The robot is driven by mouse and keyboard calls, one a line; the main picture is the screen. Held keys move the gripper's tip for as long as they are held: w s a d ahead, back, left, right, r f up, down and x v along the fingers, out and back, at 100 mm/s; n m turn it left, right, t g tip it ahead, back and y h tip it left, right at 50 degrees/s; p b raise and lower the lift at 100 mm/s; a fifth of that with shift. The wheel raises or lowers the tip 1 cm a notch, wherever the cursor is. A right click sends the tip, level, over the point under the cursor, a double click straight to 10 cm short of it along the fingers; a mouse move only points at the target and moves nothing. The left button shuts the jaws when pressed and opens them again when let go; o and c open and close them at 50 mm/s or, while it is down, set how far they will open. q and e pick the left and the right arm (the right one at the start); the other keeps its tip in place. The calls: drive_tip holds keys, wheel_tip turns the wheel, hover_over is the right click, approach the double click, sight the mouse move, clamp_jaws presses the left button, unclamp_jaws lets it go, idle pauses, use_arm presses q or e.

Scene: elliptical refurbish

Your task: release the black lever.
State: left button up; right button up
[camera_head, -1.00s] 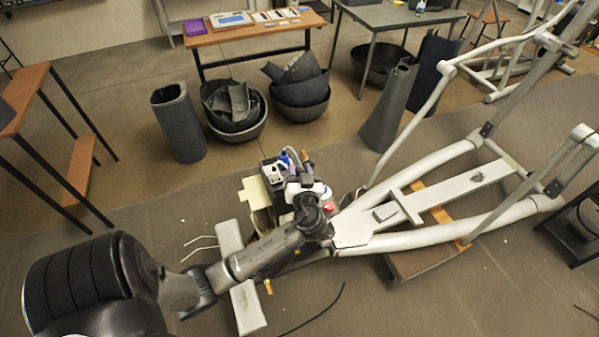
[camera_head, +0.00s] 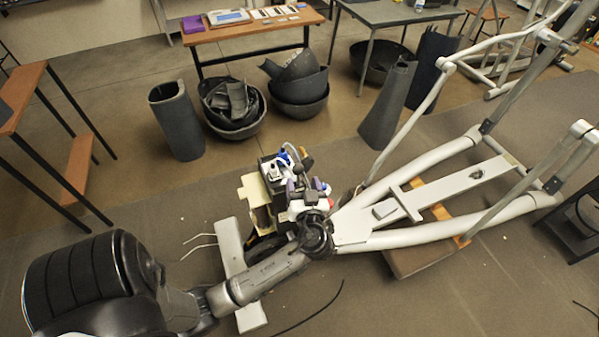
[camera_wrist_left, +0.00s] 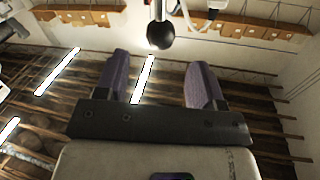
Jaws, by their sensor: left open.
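In the left wrist view the black lever's round black knob (camera_wrist_left: 159,36) hangs on a thin rod at the top of the picture. It shows just beyond the fingertips, and nothing is held between them. My left gripper (camera_wrist_left: 158,66) is open, its two purple-grey fingers spread apart below the knob in the picture. In the head view my left gripper (camera_head: 303,187) is at the opened drive end of the elliptical (camera_head: 340,225). I cannot make out the lever there among the clustered parts. My right gripper is not in view.
A cream panel (camera_head: 256,190) and exposed parts stand beside the gripper. Grey shrouds (camera_head: 175,120) and bowl-shaped covers (camera_head: 300,92) lie on the floor behind. A wooden bench (camera_head: 250,36) is at the back. A black cable (camera_head: 318,312) lies on the open floor in front.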

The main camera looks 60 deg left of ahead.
use_arm(q)
drive_tip(key=v, duration=0.7)
drive_tip(key=shift+d, duration=0.15)
idle(0.4)
